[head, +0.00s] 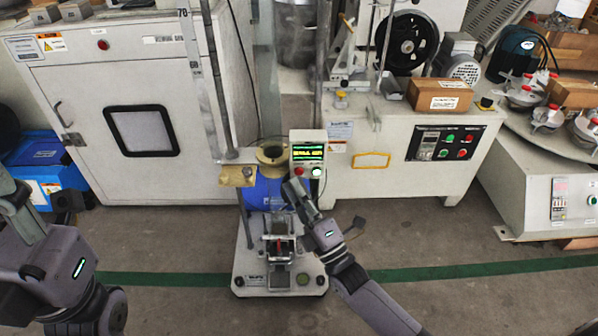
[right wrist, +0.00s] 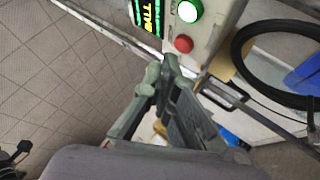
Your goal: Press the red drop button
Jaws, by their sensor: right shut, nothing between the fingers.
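The red drop button (head: 299,172) is a small round button low on the white control box (head: 293,148), below a green-lit display. It also shows in the right wrist view (right wrist: 184,43), beside a lit white-green button (right wrist: 189,11). My right gripper (head: 297,188) is shut and empty, its fingertips just below the box in the head view. In the right wrist view its fingertips (right wrist: 164,66) appear close to the red button, with a small visible gap in the picture. My left gripper (head: 18,205) is at the left edge, partly cut off; its jaw state is unclear.
The control box belongs to a drop-test stand with a white base (head: 245,270) and upright posts. A blue drum (head: 262,190) stands behind it. A white cabinet (head: 85,120) is at left, a machine with a control panel (head: 445,143) at right. The floor in front is clear.

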